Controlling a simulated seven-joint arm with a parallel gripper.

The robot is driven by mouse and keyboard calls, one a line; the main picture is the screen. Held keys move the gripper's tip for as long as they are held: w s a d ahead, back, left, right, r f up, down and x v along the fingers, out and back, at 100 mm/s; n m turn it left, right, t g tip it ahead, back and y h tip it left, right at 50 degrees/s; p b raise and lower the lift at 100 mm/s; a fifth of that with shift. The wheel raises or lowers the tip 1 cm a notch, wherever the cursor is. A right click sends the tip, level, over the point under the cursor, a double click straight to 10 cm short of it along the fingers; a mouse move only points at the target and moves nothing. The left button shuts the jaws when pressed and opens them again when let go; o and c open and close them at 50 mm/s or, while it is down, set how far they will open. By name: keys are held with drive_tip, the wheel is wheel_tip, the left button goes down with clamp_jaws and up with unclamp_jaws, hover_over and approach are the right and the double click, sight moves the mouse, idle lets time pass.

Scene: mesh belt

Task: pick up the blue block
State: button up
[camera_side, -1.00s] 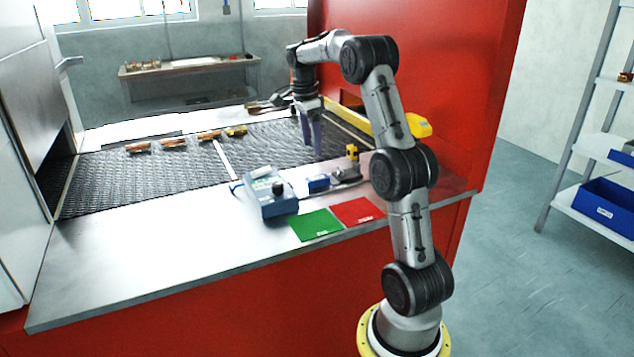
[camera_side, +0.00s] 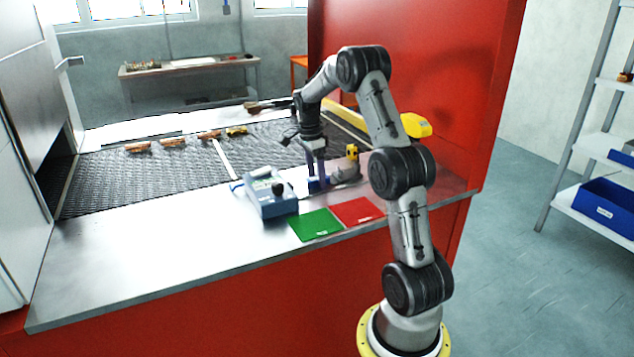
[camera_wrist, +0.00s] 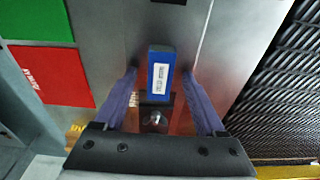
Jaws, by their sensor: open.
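The blue block (camera_side: 318,184) lies on the metal ledge in the side view, between the blue-grey control box and a dark fixture. In the wrist view the blue block (camera_wrist: 160,74) shows a white label on its top. My gripper (camera_side: 316,177) is right at the block, pointing down. In the wrist view my gripper (camera_wrist: 161,75) is open, with one purple finger on each side of the block. A gap shows between the block and each finger there. The block's lower part is partly hidden by the fingers in the side view.
The control box (camera_side: 270,193) stands close to the left of the block. A dark fixture (camera_side: 345,172) with a yellow part is close on the right. Green (camera_side: 316,224) and red (camera_side: 358,211) plates lie in front. The mesh belt (camera_side: 150,178) runs behind; the ledge's left is clear.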

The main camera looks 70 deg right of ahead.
clamp_jaws()
drive_tip(key=shift+r, duration=0.2)
idle(0.5)
